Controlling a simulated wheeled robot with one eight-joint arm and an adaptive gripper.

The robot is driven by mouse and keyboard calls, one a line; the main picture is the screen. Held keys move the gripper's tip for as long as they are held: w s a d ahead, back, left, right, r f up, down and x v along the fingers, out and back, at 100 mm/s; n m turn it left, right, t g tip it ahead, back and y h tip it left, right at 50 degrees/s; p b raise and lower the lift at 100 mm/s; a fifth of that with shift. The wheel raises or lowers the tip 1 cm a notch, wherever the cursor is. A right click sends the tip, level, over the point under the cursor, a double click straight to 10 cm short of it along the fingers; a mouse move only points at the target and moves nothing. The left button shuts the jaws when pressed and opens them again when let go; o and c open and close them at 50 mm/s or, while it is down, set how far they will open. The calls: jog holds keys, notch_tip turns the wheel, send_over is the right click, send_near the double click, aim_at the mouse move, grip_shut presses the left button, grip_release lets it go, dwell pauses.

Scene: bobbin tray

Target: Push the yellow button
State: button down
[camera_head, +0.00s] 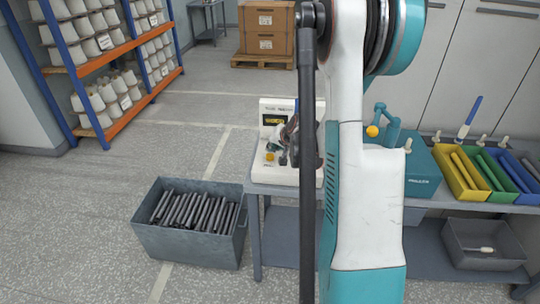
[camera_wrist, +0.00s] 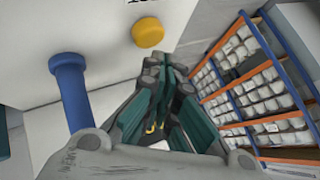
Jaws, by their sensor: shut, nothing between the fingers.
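The yellow button (camera_head: 270,156) sits on the front left of a white device (camera_head: 258,174) at the left end of the bench, partly beside my gripper. In the wrist view the yellow button (camera_wrist: 148,32) is a round cap on the white surface, just beyond and slightly left of my fingertips. My gripper (camera_wrist: 162,68) is shut and empty, with a visible gap between its tips and the button. In the head view my gripper (camera_head: 287,147) is over the device, and my arm hides the device's right part.
A blue post (camera_wrist: 70,92) stands left of my fingers in the wrist view. A grey bin (camera_head: 190,256) of dark rods is on the floor. A teal machine (camera_head: 420,172) and coloured trays (camera_head: 462,185) are right of my arm. Shelves (camera_head: 118,55) stand back left.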

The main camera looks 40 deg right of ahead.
aim_at(272, 155)
jog(key=shift+r, duration=0.1)
jog(key=shift+r+p, duration=1.6)
jog(key=shift+r, duration=0.85)
